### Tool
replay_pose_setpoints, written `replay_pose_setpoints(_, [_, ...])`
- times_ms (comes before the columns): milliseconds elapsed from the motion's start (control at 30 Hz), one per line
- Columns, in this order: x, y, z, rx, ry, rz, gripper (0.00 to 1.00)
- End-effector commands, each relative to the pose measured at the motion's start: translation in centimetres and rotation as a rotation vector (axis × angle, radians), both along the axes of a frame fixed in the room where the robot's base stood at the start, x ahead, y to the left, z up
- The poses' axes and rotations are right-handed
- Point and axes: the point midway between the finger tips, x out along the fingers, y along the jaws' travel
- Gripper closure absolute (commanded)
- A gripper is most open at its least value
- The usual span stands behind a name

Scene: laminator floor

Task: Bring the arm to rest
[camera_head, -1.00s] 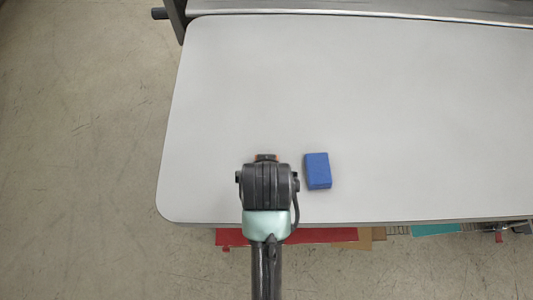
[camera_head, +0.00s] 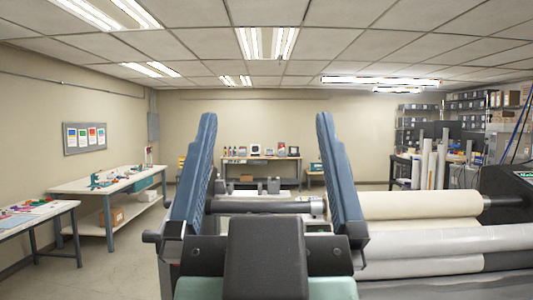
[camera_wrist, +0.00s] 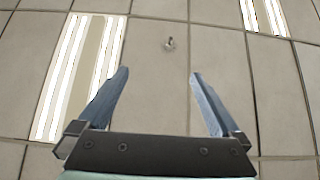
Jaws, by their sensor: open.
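My gripper (camera_head: 267,118) stands upright in the middle of the head view, its two blue fingers pointing up and spread wide apart. Nothing is between the fingers. In the wrist view the same gripper (camera_wrist: 160,74) is open against the ceiling (camera_wrist: 160,110), and it touches nothing there. The blue block is not seen in either present view.
A machine with cream and grey rolls (camera_head: 420,206) lies beyond and to the right of my gripper. Workbenches (camera_head: 115,186) stand along the left wall, another bench (camera_head: 262,160) at the back wall. Shelves (camera_head: 470,115) stand at the right rear. Open floor (camera_head: 120,262) shows at the left.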

Motion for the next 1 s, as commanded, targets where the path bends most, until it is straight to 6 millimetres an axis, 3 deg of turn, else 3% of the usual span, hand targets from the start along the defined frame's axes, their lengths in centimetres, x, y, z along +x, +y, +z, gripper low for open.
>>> replay_pose_setpoints(100, [-1.7,0.0,1.9,-0.001,-0.075,-0.001,0.00])
replay_pose_setpoints(400, [-1.8,0.0,2.0,0.000,-0.081,0.000,0.00])
replay_pose_setpoints(633, [-1.7,0.1,-1.1,0.000,-0.078,0.002,0.00])
replay_pose_setpoints(1000, [-1.7,0.1,-1.2,0.000,-0.078,0.004,0.00])
